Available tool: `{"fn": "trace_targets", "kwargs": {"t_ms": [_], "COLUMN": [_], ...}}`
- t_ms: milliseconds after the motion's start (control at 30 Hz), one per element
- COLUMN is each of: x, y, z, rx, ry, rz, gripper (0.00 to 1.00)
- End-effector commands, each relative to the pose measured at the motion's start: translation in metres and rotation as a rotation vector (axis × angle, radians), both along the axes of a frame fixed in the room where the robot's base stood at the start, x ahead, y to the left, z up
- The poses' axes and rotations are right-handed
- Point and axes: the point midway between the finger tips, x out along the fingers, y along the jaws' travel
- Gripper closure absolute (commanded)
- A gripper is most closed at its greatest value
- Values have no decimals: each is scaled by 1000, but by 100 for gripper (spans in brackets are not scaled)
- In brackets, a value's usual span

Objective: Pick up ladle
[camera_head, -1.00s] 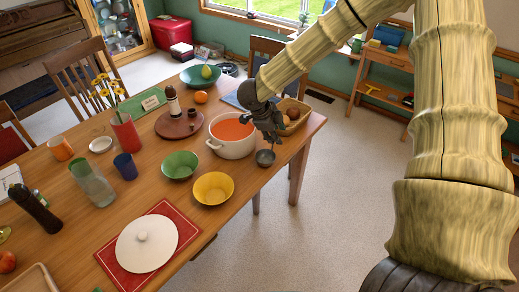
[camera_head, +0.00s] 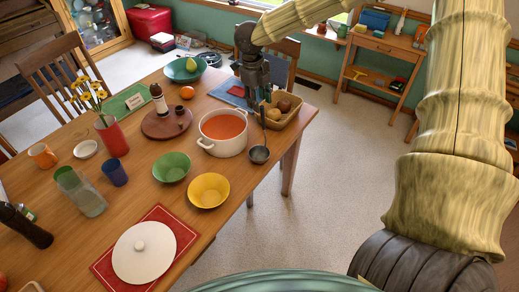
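The dark metal ladle (camera_head: 259,154) is near the right edge of the table, just right of the white pot (camera_head: 212,148) of orange soup. Its bowl is toward the front, and its thin handle runs up the picture along the left side of the basket. I cannot tell whether the ladle rests fully on the table. My gripper (camera_head: 254,104) points down near the handle's upper end, behind the pot and left of the basket. Its fingers are small and dark, so I cannot tell whether they touch or hold the handle.
The wicker basket (camera_head: 295,117) of brown round items stands close on the right. Green (camera_head: 172,167) and yellow (camera_head: 209,190) bowls are in front of the pot. A brown round tray (camera_head: 153,131) with a bottle is to its left. Open floor lies beyond the table's right edge.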

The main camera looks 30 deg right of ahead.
Motion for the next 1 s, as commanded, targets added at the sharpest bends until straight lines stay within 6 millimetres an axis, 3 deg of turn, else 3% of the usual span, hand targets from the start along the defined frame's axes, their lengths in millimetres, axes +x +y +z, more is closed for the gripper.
{"fn": "trace_targets", "kwargs": {"t_ms": [267, 600, 967, 1000], "x": [-2, -3, -3, -3], "y": [-5, -9, -10, -10], "z": [-16, -52, -57, -57], "rx": [0, 0, 0, 0], "ry": [2, 1, -1, -1], "rz": [-2, -3, -3, -3], "gripper": [60, 60, 60, 67]}}
